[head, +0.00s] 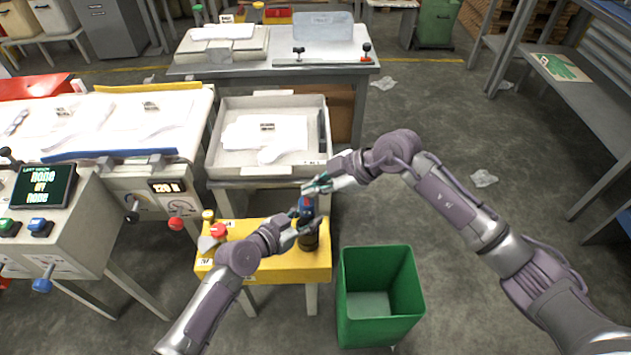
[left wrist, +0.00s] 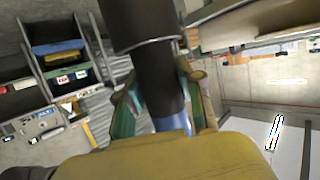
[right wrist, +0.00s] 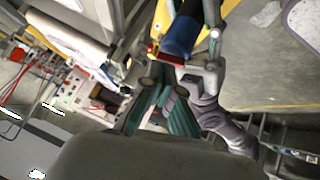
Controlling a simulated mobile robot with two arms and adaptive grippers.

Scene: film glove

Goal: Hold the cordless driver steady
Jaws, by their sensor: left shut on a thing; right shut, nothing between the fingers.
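The cordless driver (head: 306,206), blue and black, stands over the yellow bench (head: 262,262) near its right end. My left gripper (head: 298,233) is shut on the driver, and its fingers partly hide it. In the left wrist view the driver's dark body (left wrist: 150,55) runs between the green-padded fingers, with a blue part low down. My right gripper (head: 320,184) is shut and empty, close by the driver's upper end. In the right wrist view the driver (right wrist: 183,35) shows blue with a red part, just beyond the shut fingers. I cannot tell whether those fingers touch it.
A red knob (head: 218,230) and other small items sit at the bench's left end. A green bin (head: 381,262) stands on the floor at right. A grey tray (head: 222,160) with white sheets lies behind the bench. A control panel (head: 60,215) is at left.

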